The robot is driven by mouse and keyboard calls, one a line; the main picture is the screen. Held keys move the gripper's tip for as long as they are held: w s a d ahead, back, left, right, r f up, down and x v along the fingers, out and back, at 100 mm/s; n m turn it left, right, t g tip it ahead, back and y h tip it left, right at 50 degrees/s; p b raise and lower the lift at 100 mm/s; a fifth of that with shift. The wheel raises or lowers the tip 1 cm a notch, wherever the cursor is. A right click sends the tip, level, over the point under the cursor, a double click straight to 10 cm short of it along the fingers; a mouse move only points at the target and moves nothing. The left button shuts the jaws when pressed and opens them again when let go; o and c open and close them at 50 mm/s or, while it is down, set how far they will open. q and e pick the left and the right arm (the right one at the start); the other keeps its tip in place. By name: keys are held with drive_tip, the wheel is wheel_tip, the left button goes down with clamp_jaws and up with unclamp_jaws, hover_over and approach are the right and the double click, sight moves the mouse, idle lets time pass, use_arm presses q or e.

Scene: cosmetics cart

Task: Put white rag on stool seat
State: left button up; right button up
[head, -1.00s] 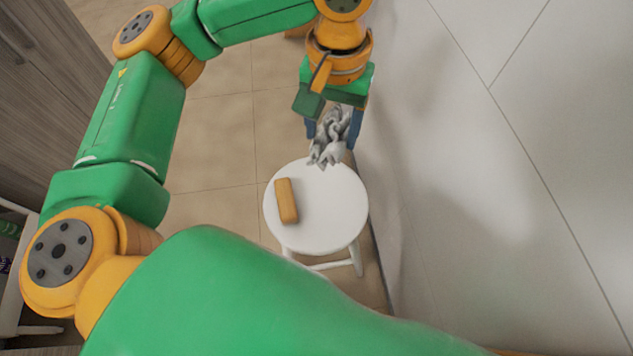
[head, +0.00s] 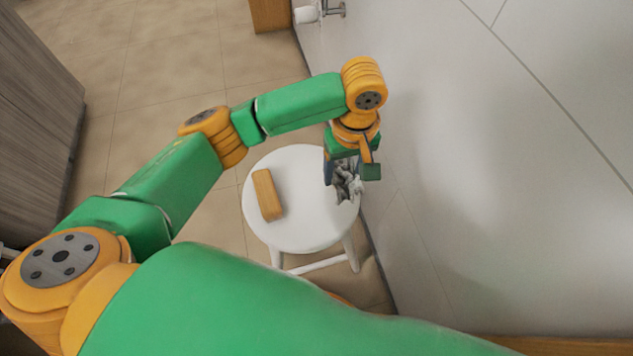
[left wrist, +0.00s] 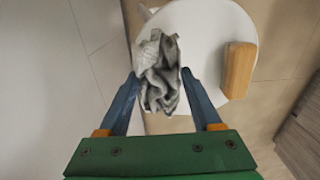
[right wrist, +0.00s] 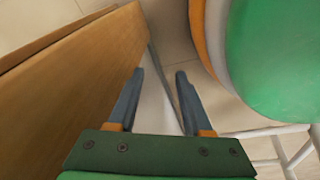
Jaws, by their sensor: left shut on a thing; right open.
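The crumpled white-grey rag (head: 347,183) is held in my left gripper (head: 345,172), over the right edge of the white round stool seat (head: 300,228). In the left wrist view the rag (left wrist: 160,75) sits between the two blue fingers (left wrist: 160,90), with the stool seat (left wrist: 203,25) behind it. I cannot tell whether the rag touches the seat. My right gripper (right wrist: 155,85) is open and empty in the right wrist view; it does not show in the head view.
A tan wooden block (head: 267,194) lies on the left part of the seat, and the middle is clear. A pale wall (head: 450,160) stands close to the right of the stool. A wooden panel (right wrist: 75,75) is left of my right gripper.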

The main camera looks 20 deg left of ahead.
use_arm(q)
drive_tip(key=a+f, duration=0.1)
drive_tip(key=f, duration=0.1)
drive_tip(key=w+a+f+b, duration=0.1)
drive_tip(key=a+f, duration=0.1)
drive_tip(key=a+f+b, duration=0.1)
drive_tip(key=a+f, duration=0.1)
drive_tip(key=shift+w, duration=0.15)
wheel_tip(320, 180, down, 3)
drive_tip(key=b, duration=0.2)
drive_tip(key=shift+a+f+b, duration=0.1)
drive_tip(key=shift+a+b, duration=0.05)
drive_tip(key=shift+b, duration=0.15)
use_arm(e)
drive_tip(key=w+a, duration=0.2)
drive_tip(key=w+a+f, duration=0.1)
drive_tip(key=w, duration=0.1)
drive_tip(key=shift+a, duration=0.35)
drive_tip(key=shift+s, duration=0.1)
use_arm(q)
drive_tip(key=o, duration=1.3)
use_arm(e)
drive_tip(key=shift+d+f, duration=0.1)
